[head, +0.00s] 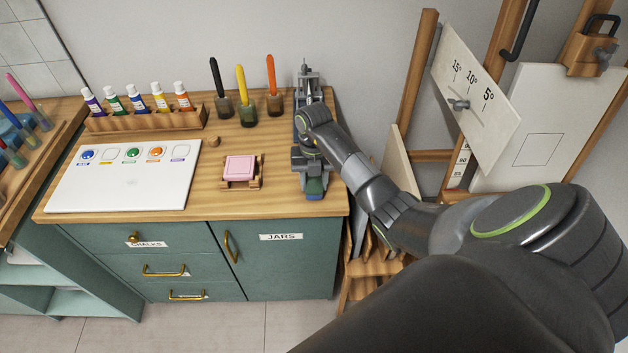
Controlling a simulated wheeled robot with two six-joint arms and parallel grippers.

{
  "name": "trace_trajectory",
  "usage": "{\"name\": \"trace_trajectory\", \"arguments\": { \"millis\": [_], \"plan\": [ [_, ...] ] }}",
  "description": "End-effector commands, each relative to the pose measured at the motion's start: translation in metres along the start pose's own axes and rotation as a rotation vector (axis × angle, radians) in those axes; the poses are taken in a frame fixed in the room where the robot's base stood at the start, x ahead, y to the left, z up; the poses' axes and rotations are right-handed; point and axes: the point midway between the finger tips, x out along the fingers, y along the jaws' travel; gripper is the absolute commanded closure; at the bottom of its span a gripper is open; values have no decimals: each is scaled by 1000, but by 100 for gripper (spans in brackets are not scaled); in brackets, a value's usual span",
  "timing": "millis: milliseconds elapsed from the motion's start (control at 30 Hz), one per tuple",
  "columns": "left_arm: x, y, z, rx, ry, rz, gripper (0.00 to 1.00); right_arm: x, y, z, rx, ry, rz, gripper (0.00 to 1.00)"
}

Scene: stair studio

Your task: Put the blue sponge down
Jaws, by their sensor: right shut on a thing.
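My right arm reaches in from the right, and my right gripper (313,178) points down over the right front part of the wooden worktop (275,203). It is shut on the blue sponge (315,187), which shows as a small blue and greenish block at the fingertips. The gripper hides much of the sponge. I cannot tell whether its underside touches the worktop. My left gripper is not in view.
A pink block sits in a small wooden holder (257,178) left of the gripper. A white palette board (120,190), a rack of paint tubes (150,119) and brush jars (247,117) stand further left and back. An easel (425,60) stands right.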

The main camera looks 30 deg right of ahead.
Motion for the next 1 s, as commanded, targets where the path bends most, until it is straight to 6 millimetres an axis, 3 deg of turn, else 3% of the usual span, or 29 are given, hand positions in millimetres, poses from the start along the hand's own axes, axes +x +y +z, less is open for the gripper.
{"name": "trace_trajectory", "arguments": {
  "millis": [133, 167, 300, 733, 833, 1000],
  "plan": [
    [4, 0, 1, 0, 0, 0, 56, 5, 0, 1, 0, 0, 0, 82],
    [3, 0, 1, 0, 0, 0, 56, 3, 0, 1, 0, -1, 0, 57],
    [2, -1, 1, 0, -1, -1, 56, 3, 0, 0, 0, 0, 0, 39],
    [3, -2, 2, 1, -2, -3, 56, -7, 0, 1, 0, -3, 1, 39],
    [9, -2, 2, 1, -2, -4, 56, -24, 0, 2, -2, -8, 1, 39],
    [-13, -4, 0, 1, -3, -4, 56, -66, 0, -1, 0, -1, 0, 39]
  ]
}}
